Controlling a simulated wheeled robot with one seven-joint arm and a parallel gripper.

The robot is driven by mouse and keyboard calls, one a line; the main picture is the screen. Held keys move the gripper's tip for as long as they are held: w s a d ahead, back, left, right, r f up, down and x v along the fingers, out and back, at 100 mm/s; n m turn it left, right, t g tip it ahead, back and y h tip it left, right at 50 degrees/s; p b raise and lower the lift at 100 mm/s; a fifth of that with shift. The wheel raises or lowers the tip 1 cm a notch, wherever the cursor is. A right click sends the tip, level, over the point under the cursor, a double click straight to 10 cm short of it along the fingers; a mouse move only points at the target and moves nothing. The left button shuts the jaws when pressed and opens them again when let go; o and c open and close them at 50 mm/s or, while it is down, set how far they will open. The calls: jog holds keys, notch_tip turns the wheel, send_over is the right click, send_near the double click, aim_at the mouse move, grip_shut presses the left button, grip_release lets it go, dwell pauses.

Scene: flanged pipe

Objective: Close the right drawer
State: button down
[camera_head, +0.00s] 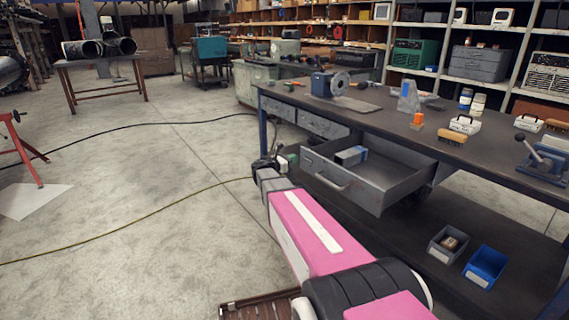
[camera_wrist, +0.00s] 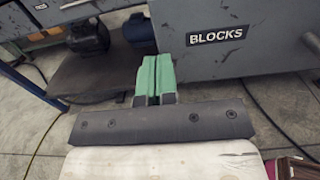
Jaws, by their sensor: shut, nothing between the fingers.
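The right drawer (camera_head: 372,190) is grey and stands pulled well out from under the dark workbench in the head view. A blue and white box (camera_head: 350,156) lies inside it. A bar handle (camera_head: 327,181) is on its front. In the wrist view the drawer's grey front (camera_wrist: 262,58) fills the upper right, with a BLOCKS label (camera_wrist: 216,36). My gripper (camera_head: 291,159) is near the left end of this front. Its green fingers are together and empty in the wrist view (camera_wrist: 154,62); whether they touch the front I cannot tell.
Two more drawers (camera_head: 322,126) beside it look shut. The benchtop (camera_head: 385,128) carries tools, bottles and a vise. Grey and blue bins (camera_head: 485,267) stand on the lower shelf. Cables (camera_head: 130,229) cross the open floor at left.

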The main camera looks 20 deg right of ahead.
jog(key=shift+x, duration=0.85)
jog(key=shift+d, duration=0.1)
